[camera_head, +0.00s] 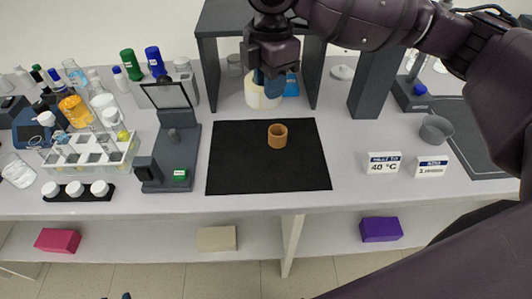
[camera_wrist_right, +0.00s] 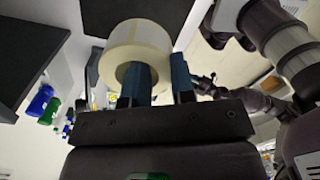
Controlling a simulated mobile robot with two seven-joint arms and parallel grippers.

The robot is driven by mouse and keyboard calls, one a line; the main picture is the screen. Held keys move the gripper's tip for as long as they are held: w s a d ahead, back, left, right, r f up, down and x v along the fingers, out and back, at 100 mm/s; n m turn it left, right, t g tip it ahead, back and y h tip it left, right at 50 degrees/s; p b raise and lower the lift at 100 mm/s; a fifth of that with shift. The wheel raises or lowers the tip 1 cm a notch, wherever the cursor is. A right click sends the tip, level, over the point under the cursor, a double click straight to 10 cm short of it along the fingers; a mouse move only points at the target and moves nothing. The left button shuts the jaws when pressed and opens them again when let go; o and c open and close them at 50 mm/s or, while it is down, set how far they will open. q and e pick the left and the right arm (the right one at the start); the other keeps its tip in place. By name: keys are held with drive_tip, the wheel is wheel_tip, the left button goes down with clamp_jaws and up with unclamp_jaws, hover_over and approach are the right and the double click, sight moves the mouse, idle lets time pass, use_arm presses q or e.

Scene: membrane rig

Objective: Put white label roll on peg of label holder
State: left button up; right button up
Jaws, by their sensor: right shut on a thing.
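The white label roll (camera_head: 256,96) is in my right gripper (camera_head: 268,82), under the dark grey arch at the back of the bench. In the right wrist view the white label roll (camera_wrist_right: 137,36) shows its open core towards the camera. One blue finger of the right gripper (camera_wrist_right: 160,85) reaches into the core and the other is outside, so the gripper is shut on the roll's wall. I cannot clearly make out the label holder or its peg. A small dark and blue tip at the bottom edge of the head view may be my left gripper (camera_head: 127,296).
The grey arch (camera_head: 206,60) stands close around my right gripper. A dark device (camera_head: 196,145), a tube rack (camera_head: 75,160) and bottles are to the left. Two small signs (camera_head: 383,166) and a dark post (camera_head: 368,90) are to the right.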

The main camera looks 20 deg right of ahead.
drive_tip(key=n, duration=0.1)
drive_tip(key=d+n, duration=0.1)
drive_tip(key=n, duration=0.1)
drive_tip(key=shift+s+d+r+b, duration=0.1)
drive_tip(key=shift+s+r+b, duration=0.05)
drive_tip(key=shift+r+b, duration=0.25)
drive_tip(key=b, duration=0.2)
hover_over(274, 165)
wheel_tip(274, 165, down, 14)
drive_tip(key=r, duration=0.1)
wheel_tip(274, 165, down, 7)
drive_tip(key=shift+r+b, duration=0.2)
drive_tip(key=shift+b, duration=0.5)
drive_tip(key=shift+f, duration=0.15)
